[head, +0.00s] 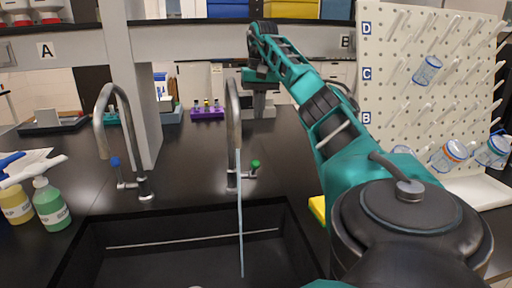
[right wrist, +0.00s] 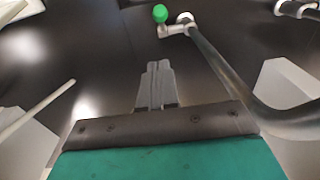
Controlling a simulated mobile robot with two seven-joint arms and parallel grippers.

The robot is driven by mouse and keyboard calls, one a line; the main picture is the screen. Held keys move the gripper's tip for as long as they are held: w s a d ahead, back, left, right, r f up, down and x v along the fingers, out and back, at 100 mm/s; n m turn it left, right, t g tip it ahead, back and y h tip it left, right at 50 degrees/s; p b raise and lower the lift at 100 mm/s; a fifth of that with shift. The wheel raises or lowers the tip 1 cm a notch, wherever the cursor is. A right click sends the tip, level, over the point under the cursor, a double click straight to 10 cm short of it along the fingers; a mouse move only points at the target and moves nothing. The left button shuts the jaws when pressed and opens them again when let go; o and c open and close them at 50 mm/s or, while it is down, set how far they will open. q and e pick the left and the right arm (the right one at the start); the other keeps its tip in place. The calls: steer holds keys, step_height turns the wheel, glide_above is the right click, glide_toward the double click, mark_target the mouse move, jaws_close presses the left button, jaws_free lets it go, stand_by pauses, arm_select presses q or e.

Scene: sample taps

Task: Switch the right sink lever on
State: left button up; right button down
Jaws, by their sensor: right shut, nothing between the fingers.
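The right sink tap (head: 233,110) is a grey gooseneck at the back edge of the black sink (head: 180,235). Its green-tipped lever (head: 255,165) points to the right of its base. A thin pale-blue stream of water (head: 240,215) runs from its spout into the sink. My right gripper (head: 261,100) is above and behind the lever, apart from it. In the right wrist view my right gripper (right wrist: 154,68) is shut and empty, with the green lever tip (right wrist: 160,13) beyond the fingertips and the tap's spout (right wrist: 225,75) to the right. My left gripper is not in view.
A left tap (head: 103,125) with a blue lever (head: 115,162) stands beside a post. Spray bottles (head: 52,205) stand at the left. A purple rack (head: 207,113) is behind. A white pegboard (head: 425,80) with containers stands at the right.

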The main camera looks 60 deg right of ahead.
glide_toward(254, 170)
steer(key=d, duration=0.2)
steer(key=shift+w+a+f+b, duration=0.1)
steer(key=shift+a+f+b, duration=0.3)
steer(key=shift+f, duration=0.2)
steer(key=shift+a+f+b, duration=0.3)
steer(key=shift+a+f, duration=0.05)
steer(key=shift+f, duration=0.25)
